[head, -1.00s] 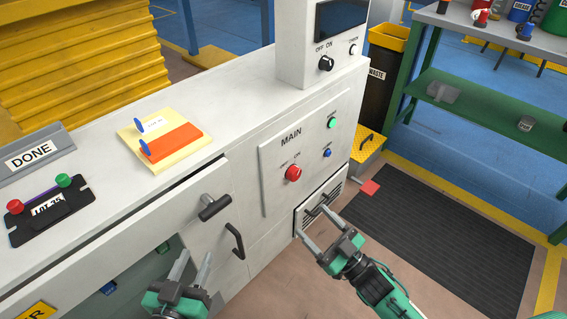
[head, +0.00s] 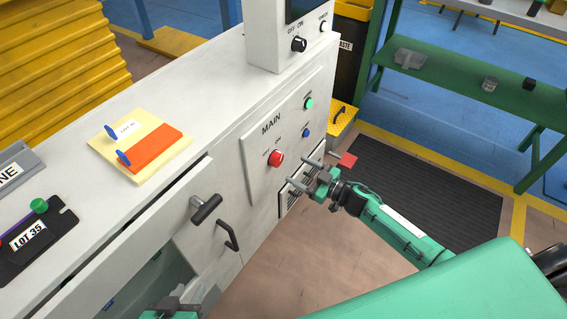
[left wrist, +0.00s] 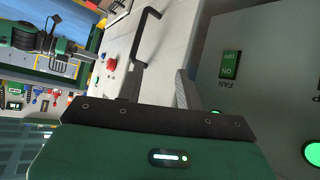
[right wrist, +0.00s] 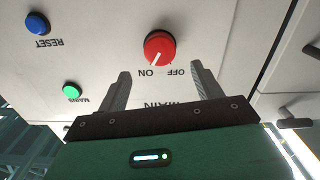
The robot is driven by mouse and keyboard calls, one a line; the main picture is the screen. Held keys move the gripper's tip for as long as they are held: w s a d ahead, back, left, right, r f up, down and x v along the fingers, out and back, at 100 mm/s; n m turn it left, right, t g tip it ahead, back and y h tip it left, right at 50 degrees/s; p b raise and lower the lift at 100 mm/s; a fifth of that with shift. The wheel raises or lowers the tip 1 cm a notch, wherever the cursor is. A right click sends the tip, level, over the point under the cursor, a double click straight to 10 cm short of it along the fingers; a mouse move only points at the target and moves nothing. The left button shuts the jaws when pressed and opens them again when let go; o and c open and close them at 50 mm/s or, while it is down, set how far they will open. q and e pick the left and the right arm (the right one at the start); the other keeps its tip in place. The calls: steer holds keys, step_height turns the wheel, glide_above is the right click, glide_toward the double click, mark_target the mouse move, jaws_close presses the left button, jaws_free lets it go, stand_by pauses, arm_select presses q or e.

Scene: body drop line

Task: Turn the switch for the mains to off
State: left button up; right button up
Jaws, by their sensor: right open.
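The mains switch is a red rotary knob (head: 275,158) on the panel marked MAIN, on the cabinet front. In the right wrist view the knob (right wrist: 159,47) has its white pointer towards ON, with OFF beside it. A green light (right wrist: 71,91) labelled MAINS is lit. My right gripper (head: 305,173) is open and empty, in front of the panel, just right of and below the knob in the head view, apart from it. My left gripper (left wrist: 158,88) is open and empty; only its top shows at the head view's bottom edge.
A blue reset button (head: 306,132) sits right of the knob. A black handle (head: 228,236) and a T-shaped handle (head: 206,208) stick out from the cabinet on the left. Above stands a box with a black OFF/ON knob (head: 299,45). Floor right of the cabinet is mostly clear.

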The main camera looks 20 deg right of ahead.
mark_target(280, 161)
arm_select(q)
steer(key=shift+w+d+r+t+h+b, duration=0.1)
steer(key=shift+w+d+t+h+b, duration=0.1)
steer(key=shift+d+t, duration=0.2)
steer(key=shift+w+d+t+h+b, duration=0.1)
steer(key=shift+d+t+h+b, duration=0.15)
steer(key=shift+d, duration=0.25)
arm_select(e)
steer(key=x, duration=0.6)
steer(key=shift+w+a, duration=0.25)
arm_select(q)
steer(key=shift+s, duration=0.1)
arm_select(e)
steer(key=c, duration=1)
